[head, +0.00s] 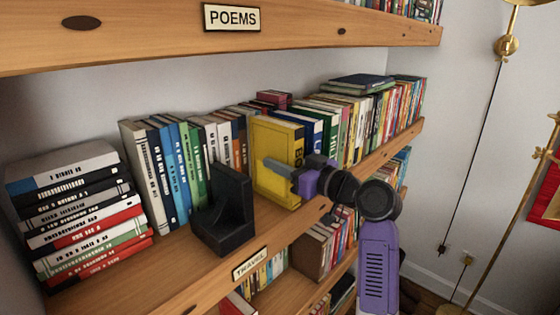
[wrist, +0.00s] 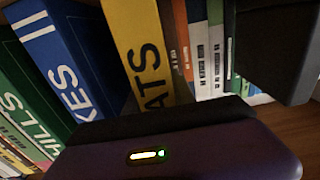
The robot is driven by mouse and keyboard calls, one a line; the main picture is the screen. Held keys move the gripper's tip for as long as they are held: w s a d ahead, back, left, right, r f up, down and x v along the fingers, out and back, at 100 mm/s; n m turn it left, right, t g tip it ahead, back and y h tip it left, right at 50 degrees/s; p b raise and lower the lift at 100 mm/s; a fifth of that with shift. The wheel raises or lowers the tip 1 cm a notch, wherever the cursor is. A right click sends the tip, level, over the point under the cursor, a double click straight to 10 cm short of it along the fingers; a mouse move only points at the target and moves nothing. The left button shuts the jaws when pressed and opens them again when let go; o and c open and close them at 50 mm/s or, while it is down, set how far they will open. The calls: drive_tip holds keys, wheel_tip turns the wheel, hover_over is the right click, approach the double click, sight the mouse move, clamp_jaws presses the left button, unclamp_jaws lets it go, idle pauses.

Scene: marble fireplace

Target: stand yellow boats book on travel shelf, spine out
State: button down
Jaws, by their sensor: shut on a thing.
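The yellow boats book (head: 276,158) stands upright on the travel shelf (head: 290,229), in the row just right of the black bookend (head: 226,212). In the wrist view its yellow spine (wrist: 147,45) faces out and shows the letters "ATS". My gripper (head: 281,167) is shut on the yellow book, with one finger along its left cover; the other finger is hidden. The purple gripper body sits in front of the shelf edge. The "TRAVEL" label (head: 250,263) is on that edge.
A blue book (wrist: 68,55) and a green book (wrist: 28,100) stand beside the yellow one in the wrist view. A flat stack of books (head: 80,215) lies at the far left. The "POEMS" shelf (head: 130,35) is above. Bare board shows before the bookend.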

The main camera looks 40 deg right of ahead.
drive_tip(key=c, duration=1)
unclamp_jaws()
drive_tip(key=shift+f, duration=0.1)
drive_tip(key=shift+c, duration=0.2)
drive_tip(key=s+b, duration=0.2)
drive_tip(key=s, duration=1)
drive_tip(key=shift+d, duration=0.2)
